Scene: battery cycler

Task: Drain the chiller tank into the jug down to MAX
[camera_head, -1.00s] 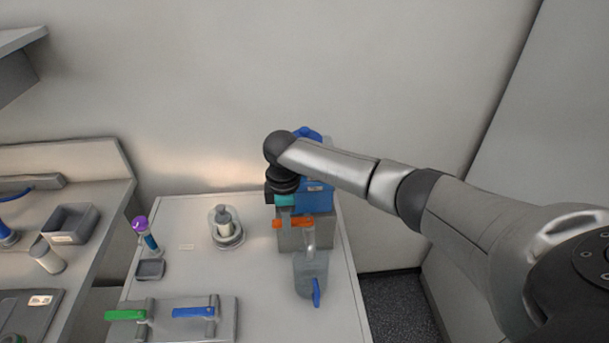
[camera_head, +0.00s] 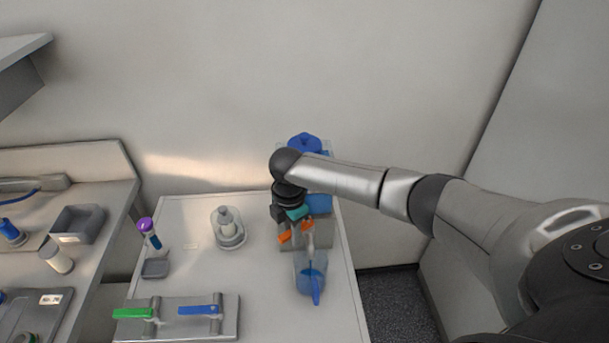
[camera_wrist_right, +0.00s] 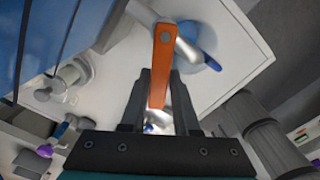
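The chiller (camera_head: 318,234) stands at the back right of the bench, with a blue cap (camera_head: 304,142) on top; my right arm hides much of it, and no MAX mark can be made out. Its orange valve handle (camera_head: 307,225) is tilted. My right gripper (camera_head: 290,228) is at the handle; in the right wrist view the orange handle (camera_wrist_right: 160,65) lies between its close fingers. A clear jug (camera_head: 302,262) with a blue handle stands below the spout, holding blue liquid. A thin stream seems to run into it. My left gripper is out of view.
A plate with a green lever (camera_head: 133,313) and a blue lever (camera_head: 199,310) lies at the front. The bench middle is mostly clear.

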